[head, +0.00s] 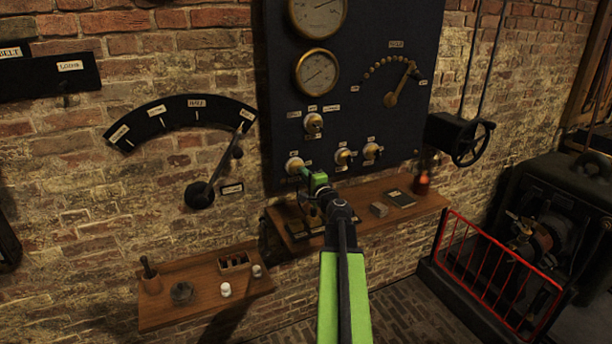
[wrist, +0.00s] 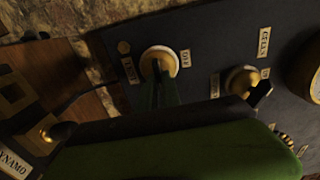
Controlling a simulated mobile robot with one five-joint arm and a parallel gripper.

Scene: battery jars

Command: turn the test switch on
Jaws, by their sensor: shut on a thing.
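The test switch (head: 293,163) is a round pale knob at the lower left of the dark panel (head: 285,85). In the wrist view the switch (wrist: 160,58) has a small plate reading TEST on its left and another small plate on its right. My gripper (head: 305,173) reaches up to it from the right. In the wrist view my green fingers (wrist: 159,91) are shut on the switch's handle, which they partly hide. The exact angle of the handle is unclear.
Similar knobs (head: 345,157) sit close to the right, and another knob (head: 314,124) above; one shows near my gripper in the wrist view (wrist: 243,80). A wooden shelf (head: 425,203) with small objects lies below. A red guard rail (head: 490,262) stands at right.

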